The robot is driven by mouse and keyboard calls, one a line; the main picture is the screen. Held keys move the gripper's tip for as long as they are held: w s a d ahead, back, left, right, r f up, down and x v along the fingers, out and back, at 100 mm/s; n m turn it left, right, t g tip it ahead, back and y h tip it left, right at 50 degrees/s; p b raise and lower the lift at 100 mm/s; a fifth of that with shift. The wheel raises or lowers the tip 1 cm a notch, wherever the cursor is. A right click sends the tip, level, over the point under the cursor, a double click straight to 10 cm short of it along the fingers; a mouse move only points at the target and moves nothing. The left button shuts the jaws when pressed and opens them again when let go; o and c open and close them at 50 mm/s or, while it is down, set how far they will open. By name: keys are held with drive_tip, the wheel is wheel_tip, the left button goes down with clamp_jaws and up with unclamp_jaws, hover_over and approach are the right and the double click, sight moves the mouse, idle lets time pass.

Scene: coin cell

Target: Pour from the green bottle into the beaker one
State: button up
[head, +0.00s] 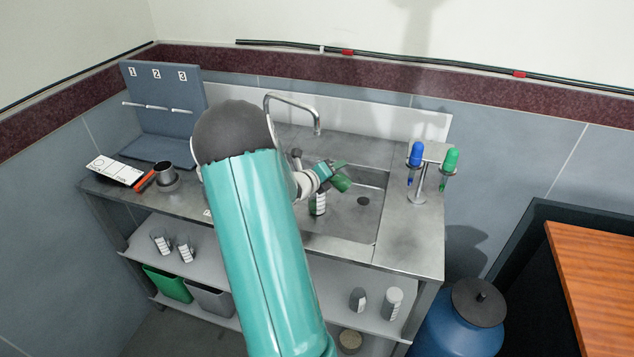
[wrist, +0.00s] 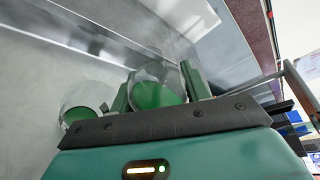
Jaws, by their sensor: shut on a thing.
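My gripper (head: 328,172) is shut on the green bottle (head: 341,183), which it holds tilted over the sink area. In the wrist view, the clear, round bottle with green liquid (wrist: 157,93) sits between the two green fingers. A clear beaker with white marks (head: 318,204) stands just below the gripper at the left side of the sink. In the wrist view, a round clear vessel with green inside (wrist: 88,100) shows left of the bottle and looks like this beaker. I cannot read a number on it, nor see a stream of liquid.
A faucet (head: 292,97) arches behind the gripper. A stand (head: 420,185) with blue and green droppers is at the right. A board numbered 1 to 3 (head: 160,95) and a grey cup (head: 165,174) are at the left.

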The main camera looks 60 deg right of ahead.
sight(343, 181)
drive_tip(key=shift+w+f+m+t, duration=0.1)
drive_tip(key=shift+f+m+t, duration=0.1)
drive_tip(key=shift+m+t, duration=0.35)
drive_tip(key=shift+r+m+y, duration=0.2)
drive_tip(key=shift+m+y, duration=0.1)
drive_tip(key=shift+m, duration=0.15)
drive_tip(key=shift+r+m, duration=0.15)
drive_tip(key=shift+m, duration=0.15)
drive_tip(key=shift+s+f+m+t+p, duration=0.35)
drive_tip(key=shift+s+f+m+t, duration=0.1)
drive_tip(key=shift+s+m+t, duration=0.15)
drive_tip(key=shift+s+d+f+m, duration=0.15)
drive_tip(key=shift+s+f+m, duration=0.1)
drive_tip(key=shift+f+m, duration=0.2)
drive_tip(key=shift+s+f+m+t+y+p, duration=0.25)
drive_tip(key=shift+s+m+t+y+p, duration=0.05)
drive_tip(key=shift+s+m+t, duration=0.4)
drive_tip(key=shift+s+d+f+m+t, duration=0.15)
drive_tip(key=shift+f+m+t, duration=0.3)
drive_tip(key=shift+f+m, duration=0.3)
drive_tip(key=shift+r, duration=2.9)
